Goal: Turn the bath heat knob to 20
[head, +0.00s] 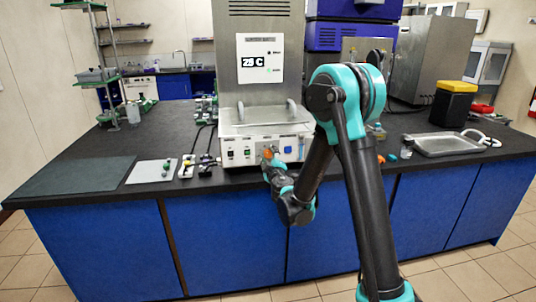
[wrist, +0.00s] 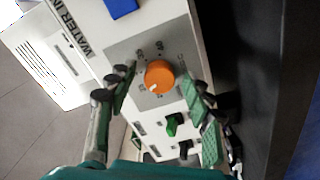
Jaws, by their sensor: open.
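The bath heat knob (wrist: 159,77) is a round orange dial with a small white mark at its lower left edge, on a grey scale plate in the wrist view. Numbers ring it, too small to read surely. My gripper (wrist: 160,92) is open, with one green-padded finger on each side of the knob and gaps between pads and knob. In the head view my gripper (head: 273,163) is at the front panel of the water bath (head: 258,148), and the knob is mostly hidden there. The display (head: 254,62) above the bath appears to read 28 C.
A white board (head: 152,171) and small valves lie left of the bath; a metal tray (head: 447,144) is at right.

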